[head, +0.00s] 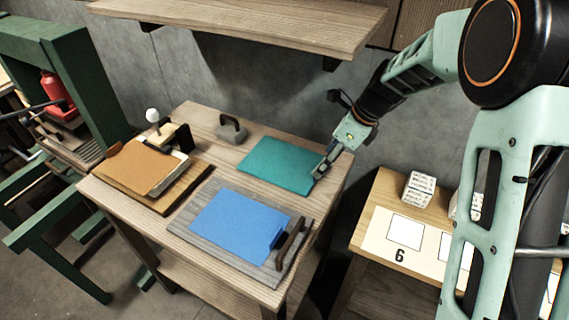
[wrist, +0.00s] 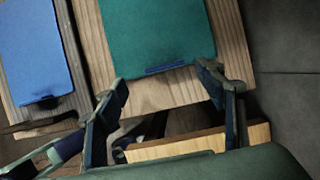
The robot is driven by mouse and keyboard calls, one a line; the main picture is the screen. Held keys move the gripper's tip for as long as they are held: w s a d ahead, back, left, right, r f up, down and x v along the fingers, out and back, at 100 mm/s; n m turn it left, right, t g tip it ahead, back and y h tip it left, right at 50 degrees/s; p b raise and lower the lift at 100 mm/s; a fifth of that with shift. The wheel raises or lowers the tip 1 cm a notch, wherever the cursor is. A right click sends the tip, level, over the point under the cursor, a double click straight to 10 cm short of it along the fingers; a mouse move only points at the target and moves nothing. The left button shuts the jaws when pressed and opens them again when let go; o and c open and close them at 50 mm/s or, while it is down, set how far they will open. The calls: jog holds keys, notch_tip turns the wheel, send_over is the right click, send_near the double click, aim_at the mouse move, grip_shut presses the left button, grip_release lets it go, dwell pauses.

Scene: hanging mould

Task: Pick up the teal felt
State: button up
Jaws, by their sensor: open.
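The teal felt (head: 278,165) is a flat sheet lying on the wooden table, toward its back right. It also shows in the wrist view (wrist: 155,35), with a darker blue strip at its near edge. My gripper (head: 322,172) is at the felt's right edge in the head view. In the wrist view my gripper (wrist: 168,85) is open, its two fingers apart on either side of the felt's near edge, with nothing between them. I cannot tell whether the fingertips touch the felt or the table.
A blue sheet (head: 240,222) lies on a grey board with a dark handle (head: 290,243). A brown sheet (head: 143,165) lies on a board at the left. A grey handled block (head: 231,130) stands behind. A shelf (head: 240,22) hangs above; a lower side table (head: 385,225) stands right.

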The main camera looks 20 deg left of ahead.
jog(key=x, duration=0.5)
jog(key=shift+w+d, duration=0.15)
jog(key=shift+w, duration=0.15)
jog(key=shift+c, duration=0.7)
jog(key=c, duration=1.1)
jog(key=shift+r, duration=0.1)
